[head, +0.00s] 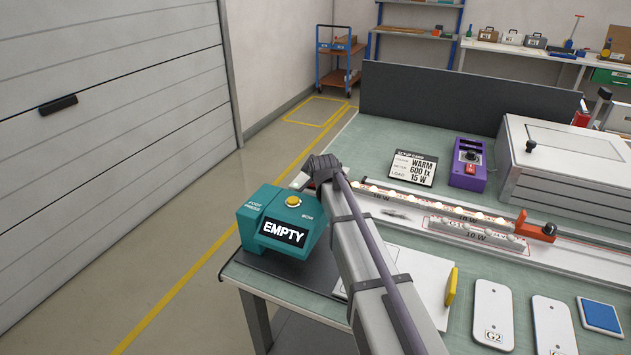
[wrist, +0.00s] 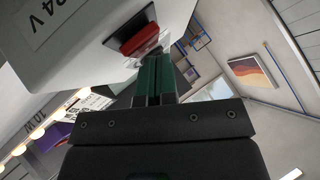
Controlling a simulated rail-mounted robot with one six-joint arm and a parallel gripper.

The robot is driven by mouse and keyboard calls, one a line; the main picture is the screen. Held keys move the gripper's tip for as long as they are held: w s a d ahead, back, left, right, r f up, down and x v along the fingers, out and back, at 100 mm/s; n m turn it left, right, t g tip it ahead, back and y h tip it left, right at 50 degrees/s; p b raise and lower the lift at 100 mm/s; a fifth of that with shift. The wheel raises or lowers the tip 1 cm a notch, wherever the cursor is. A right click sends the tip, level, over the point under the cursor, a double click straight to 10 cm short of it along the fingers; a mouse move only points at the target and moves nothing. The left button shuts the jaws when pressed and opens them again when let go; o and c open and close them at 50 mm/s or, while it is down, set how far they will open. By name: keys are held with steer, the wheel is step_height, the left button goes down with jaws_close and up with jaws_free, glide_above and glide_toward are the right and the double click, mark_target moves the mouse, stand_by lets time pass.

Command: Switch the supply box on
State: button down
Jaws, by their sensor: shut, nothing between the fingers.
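The supply box (wrist: 75,30) is a pale casing marked "24 V", large at the upper left of the wrist view. Its red rocker switch (wrist: 138,38) sits in a dark surround on the near face. My gripper (wrist: 157,62) is shut and empty, its green fingers close together with their tips right by the switch. I cannot tell whether they touch it, or which way the rocker is tipped. In the head view my arm covers the gripper, and I cannot make out the supply box there.
A teal box (head: 255,222) reading "EMPTY", with a yellow button, stands left of my arm. A lamp strip (head: 400,201) with glowing bulbs, a purple box (head: 466,166) and a sign card (head: 413,168) lie to the right. White plates (head: 492,312) lie at the front.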

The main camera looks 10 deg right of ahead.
steer(key=shift+r, duration=0.1)
steer(key=shift+r+p, duration=0.55)
steer(key=shift+p, duration=0.1)
steer(key=shift+r, duration=0.1)
steer(key=r+p, duration=0.5)
steer(key=shift+s+a, duration=0.25)
steer(key=shift+s, duration=0.1)
steer(key=shift+f, duration=0.1)
